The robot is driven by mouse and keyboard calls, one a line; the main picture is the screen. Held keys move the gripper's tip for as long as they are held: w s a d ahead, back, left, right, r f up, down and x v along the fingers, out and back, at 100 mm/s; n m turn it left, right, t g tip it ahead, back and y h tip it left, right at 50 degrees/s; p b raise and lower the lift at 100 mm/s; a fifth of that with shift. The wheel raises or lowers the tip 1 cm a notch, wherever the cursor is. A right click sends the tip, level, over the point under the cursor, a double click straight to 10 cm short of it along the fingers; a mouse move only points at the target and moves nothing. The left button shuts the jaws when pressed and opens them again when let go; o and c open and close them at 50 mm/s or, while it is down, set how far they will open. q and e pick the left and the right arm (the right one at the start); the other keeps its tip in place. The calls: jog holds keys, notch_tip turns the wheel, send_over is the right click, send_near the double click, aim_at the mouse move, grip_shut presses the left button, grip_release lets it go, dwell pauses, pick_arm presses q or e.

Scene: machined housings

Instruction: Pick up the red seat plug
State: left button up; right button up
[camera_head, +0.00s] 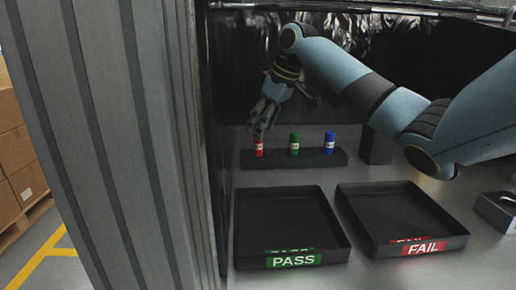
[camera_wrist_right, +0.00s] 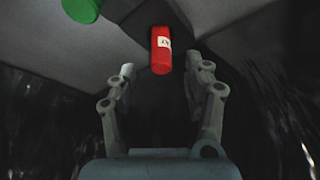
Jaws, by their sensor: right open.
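The red seat plug (camera_head: 258,149) stands at the left end of a dark rack (camera_head: 308,160) in the head view. It has a pale label with a mark. In the right wrist view the red seat plug (camera_wrist_right: 161,50) shows between and just beyond the fingertips. My right gripper (camera_head: 262,128) is above and close to the plug in the head view. In the wrist view the right gripper (camera_wrist_right: 165,72) is open, with one finger on each side and nothing clearly held. Whether a finger touches the plug cannot be told. My left gripper is not in view.
A green plug (camera_head: 294,144) and a blue plug (camera_head: 329,143) stand in the same rack, right of the red one. A PASS tray (camera_head: 238,222) and a FAIL tray (camera_head: 457,232) lie in front, empty. A dark block (camera_head: 376,146) stands right of the rack. A ribbed grey wall (camera_head: 120,150) fills the left.

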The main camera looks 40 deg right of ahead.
aim_at(257, 146)
jog(key=shift+x, duration=1.5)
grip_shut()
